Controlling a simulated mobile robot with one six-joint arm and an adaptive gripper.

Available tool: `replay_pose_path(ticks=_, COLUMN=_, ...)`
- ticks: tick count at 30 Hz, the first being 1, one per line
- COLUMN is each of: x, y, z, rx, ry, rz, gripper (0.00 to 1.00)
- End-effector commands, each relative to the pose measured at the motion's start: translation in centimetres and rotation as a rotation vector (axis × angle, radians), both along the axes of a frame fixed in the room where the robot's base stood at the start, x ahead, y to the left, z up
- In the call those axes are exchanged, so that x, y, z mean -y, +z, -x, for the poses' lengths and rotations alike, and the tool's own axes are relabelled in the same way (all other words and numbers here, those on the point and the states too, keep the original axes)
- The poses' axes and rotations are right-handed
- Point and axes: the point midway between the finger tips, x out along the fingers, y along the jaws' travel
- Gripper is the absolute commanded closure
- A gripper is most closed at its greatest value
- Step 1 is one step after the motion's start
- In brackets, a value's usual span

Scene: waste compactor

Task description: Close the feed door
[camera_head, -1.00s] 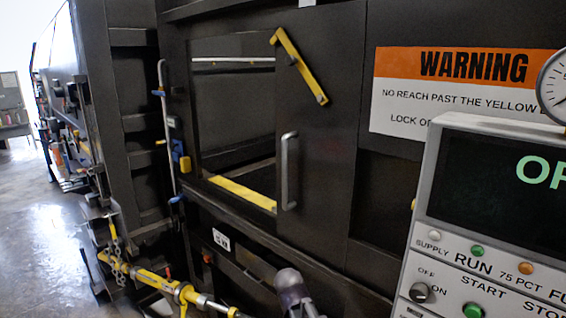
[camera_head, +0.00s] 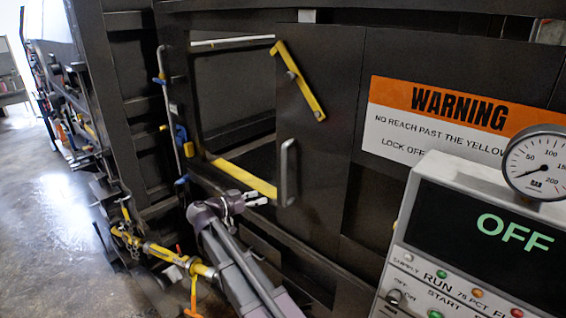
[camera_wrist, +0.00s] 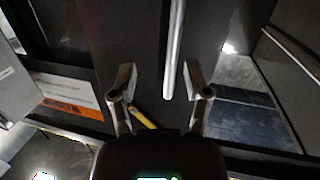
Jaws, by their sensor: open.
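The feed door (camera_head: 320,150) is a dark panel standing to the right of the feed opening (camera_head: 232,100), which is uncovered in the head view. A vertical silver handle (camera_head: 287,172) is near the door's left edge; it also shows in the wrist view (camera_wrist: 174,50). My gripper (camera_head: 257,198) is open, just left of the handle's lower end in the head view. In the wrist view my gripper's two fingers (camera_wrist: 160,78) are spread, with the handle ahead between them, closer to the right finger. I see no contact with the handle.
A yellow bar (camera_head: 300,82) slants on the door's upper part. A yellow strip (camera_head: 243,178) edges the opening's sill. The control box (camera_head: 480,225) at the right reads OFF, with a gauge (camera_head: 540,165) on top. Yellow-and-orange linkage (camera_head: 160,255) stands at lower left, beside my arm.

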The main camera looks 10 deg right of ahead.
Motion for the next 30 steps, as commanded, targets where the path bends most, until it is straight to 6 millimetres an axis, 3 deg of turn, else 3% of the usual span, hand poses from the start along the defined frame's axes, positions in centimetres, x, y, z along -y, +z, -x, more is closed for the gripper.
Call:
replay_pose_path(ticks=1, x=-0.9, y=1.6, z=-0.6, rx=0.042, ry=0.007, rz=0.016, gripper=0.38)
replay_pose_path(ticks=6, x=-2.4, y=3.4, z=-1.0, rx=0.126, ry=0.021, rz=0.049, gripper=0.38)
replay_pose_path(ticks=22, x=-2.3, y=3.5, z=-1.1, rx=0.138, ry=0.023, rz=0.053, gripper=0.38)
replay_pose_path(ticks=30, x=-0.5, y=3.5, z=-1.9, rx=0.137, ry=0.021, rz=0.052, gripper=0.38)
